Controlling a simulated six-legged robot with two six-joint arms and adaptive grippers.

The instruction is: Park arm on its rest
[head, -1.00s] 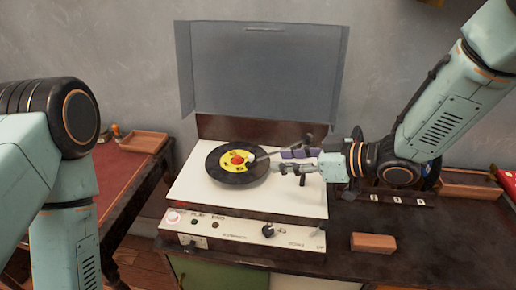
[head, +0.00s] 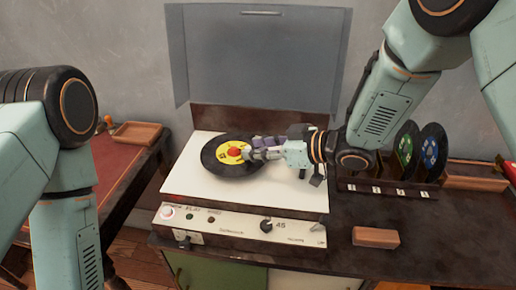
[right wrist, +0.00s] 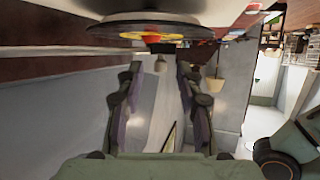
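The record player (head: 245,205) has a white deck with a black record (head: 215,160) with a yellow label and an orange-red centre. My right gripper (head: 250,152) reaches in from the right, low over the label's right side. In the right wrist view my gripper (right wrist: 158,80) has its two fingers apart. The record (right wrist: 110,27) shows there at the top, with a small dark piece near its centre that I cannot identify. The tonearm and its rest are not distinguishable now; my gripper covers that area in the head view. My left gripper is out of view.
The raised grey lid (head: 260,60) stands behind the deck. A rack (head: 390,188) with records stands right of the player, under my right arm. A wooden block (head: 375,237) lies at the front right. A red-topped table (head: 115,165) with a wooden tray (head: 138,133) is at left.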

